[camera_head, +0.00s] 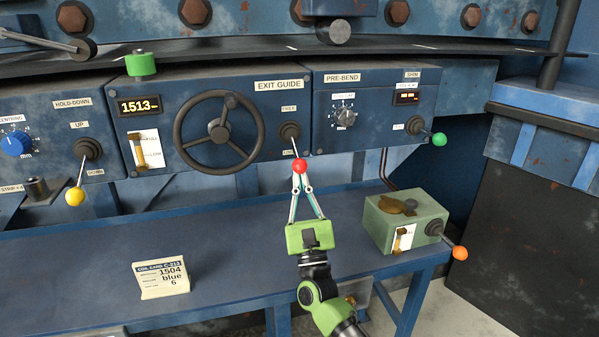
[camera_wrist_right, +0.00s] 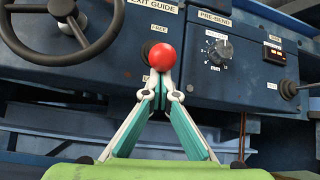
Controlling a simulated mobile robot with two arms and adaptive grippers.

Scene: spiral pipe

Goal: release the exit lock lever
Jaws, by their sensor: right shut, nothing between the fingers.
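The exit lock lever is a thin rod with a red ball knob (camera_head: 299,166) on the EXIT GUIDE panel (camera_head: 197,120), right of the black handwheel (camera_head: 219,131). Its rod points down from a dark boss, toward the lower label; a FREE label sits above the boss. My right gripper (camera_head: 301,186) is shut and empty, its fingertips at the red knob from below and in front. In the right wrist view the red knob (camera_wrist_right: 162,57) covers the tips of the shut fingers (camera_wrist_right: 159,82); I cannot tell whether they touch. My left gripper is not in view.
The PRE-BEND panel (camera_head: 362,108) with a green-knobbed lever (camera_head: 439,139) is to the right. A yellow-knobbed lever (camera_head: 75,196) is at left. On the blue bench (camera_head: 225,255) stand a card (camera_head: 161,276) and a green box (camera_head: 385,226) with an orange-knobbed lever (camera_head: 460,253).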

